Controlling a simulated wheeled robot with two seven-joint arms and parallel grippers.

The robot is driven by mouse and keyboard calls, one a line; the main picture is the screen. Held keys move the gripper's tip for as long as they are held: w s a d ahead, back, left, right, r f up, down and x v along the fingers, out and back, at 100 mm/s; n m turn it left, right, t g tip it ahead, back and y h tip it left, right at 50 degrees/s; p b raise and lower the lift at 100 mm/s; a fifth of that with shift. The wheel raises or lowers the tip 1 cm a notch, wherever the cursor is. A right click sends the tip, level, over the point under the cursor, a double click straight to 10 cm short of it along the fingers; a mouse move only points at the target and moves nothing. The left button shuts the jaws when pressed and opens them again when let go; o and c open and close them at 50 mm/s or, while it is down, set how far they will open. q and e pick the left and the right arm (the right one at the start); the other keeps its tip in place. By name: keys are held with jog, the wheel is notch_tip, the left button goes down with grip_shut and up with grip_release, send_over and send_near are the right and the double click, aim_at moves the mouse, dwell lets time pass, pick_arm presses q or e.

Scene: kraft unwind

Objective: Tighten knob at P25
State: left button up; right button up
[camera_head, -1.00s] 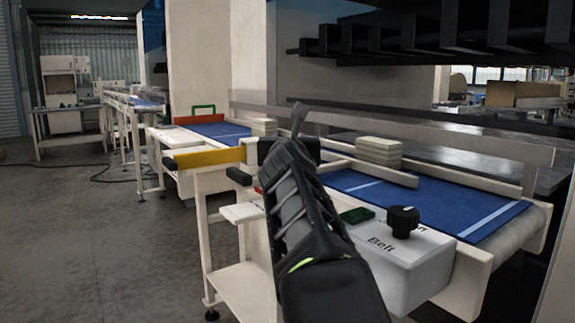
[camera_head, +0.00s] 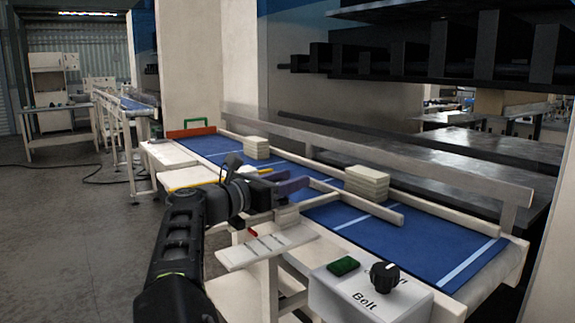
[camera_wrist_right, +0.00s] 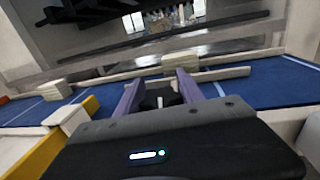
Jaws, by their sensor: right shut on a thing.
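My right gripper (camera_head: 284,182) reaches over the near side of the blue conveyor, at the inner guide rail (camera_head: 355,204). In the right wrist view its two purple fingers (camera_wrist_right: 158,94) stand apart, with a small dark knob (camera_wrist_right: 152,103) with a pale mark between them. The gripper is shut on this knob; the contact itself is hard to see. In the head view the knob is hidden by the gripper. No P25 label is readable. A separate black knob (camera_head: 385,277) sits on the white box marked Belt (camera_head: 365,300), apart from the gripper. My left gripper is not in view.
Stacks of pale sheets (camera_head: 367,183) and (camera_head: 256,147) lie on the blue belt (camera_head: 440,238). A long grey rail (camera_head: 380,155) runs along its far side. A green pad (camera_head: 343,266) lies on the white box. Open floor (camera_head: 70,240) is at left.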

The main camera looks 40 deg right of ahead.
jog(key=shift+a+r+m+g, duration=0.1)
jog(key=shift+r+m+g, duration=0.25)
jog(key=shift+g, duration=0.15)
jog(key=o, duration=1.2)
jog(key=shift+a, duration=0.1)
jog(key=shift+o, duration=0.9)
jog(key=shift+f, duration=0.2)
jog(key=shift+r, duration=0.1)
notch_tip(320, 180, up, 5)
jog(key=shift+f+p, duration=0.15)
jog(key=shift+p, duration=0.8)
notch_tip(320, 180, up, 5)
jog(key=p, duration=0.4)
